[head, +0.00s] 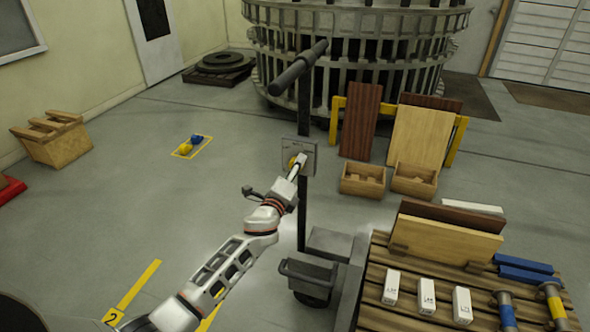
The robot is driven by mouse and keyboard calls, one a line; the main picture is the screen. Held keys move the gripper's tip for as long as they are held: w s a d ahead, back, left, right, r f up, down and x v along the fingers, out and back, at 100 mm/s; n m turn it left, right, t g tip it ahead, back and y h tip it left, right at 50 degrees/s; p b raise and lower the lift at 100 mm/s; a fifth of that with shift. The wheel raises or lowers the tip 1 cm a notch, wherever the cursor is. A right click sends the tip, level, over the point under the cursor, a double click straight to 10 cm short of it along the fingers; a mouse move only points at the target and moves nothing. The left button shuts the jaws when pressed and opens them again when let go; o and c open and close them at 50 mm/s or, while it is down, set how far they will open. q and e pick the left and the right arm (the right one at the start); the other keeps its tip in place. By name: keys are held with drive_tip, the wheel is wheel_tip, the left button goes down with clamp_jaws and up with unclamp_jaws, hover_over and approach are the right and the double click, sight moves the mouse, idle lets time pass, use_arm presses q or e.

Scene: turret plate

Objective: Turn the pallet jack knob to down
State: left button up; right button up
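The pallet jack has a dark upright mast (302,222) with a black T-handle (299,68) tilted across its top. A grey square panel (309,148) is fixed on the mast, and a small yellowish knob (292,162) shows on it. My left arm comes in from the lower left, and my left gripper (298,166) is at the panel, right by the knob, overlapping it in the picture. I cannot tell whether the fingers touch or hold the knob, or which way it points. My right gripper is not in view.
A wooden pallet (388,318) at the lower right carries boards, white boxes and blue and yellow cylinders. Wooden crates (362,182) and leaning panels (420,137) stand behind. A large round metal cage (350,45) is at the back. The floor left of the mast is mostly clear.

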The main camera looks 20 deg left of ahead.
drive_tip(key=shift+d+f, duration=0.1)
use_arm(q)
drive_tip(key=s, duration=1.2)
drive_tip(key=shift+a, duration=0.25)
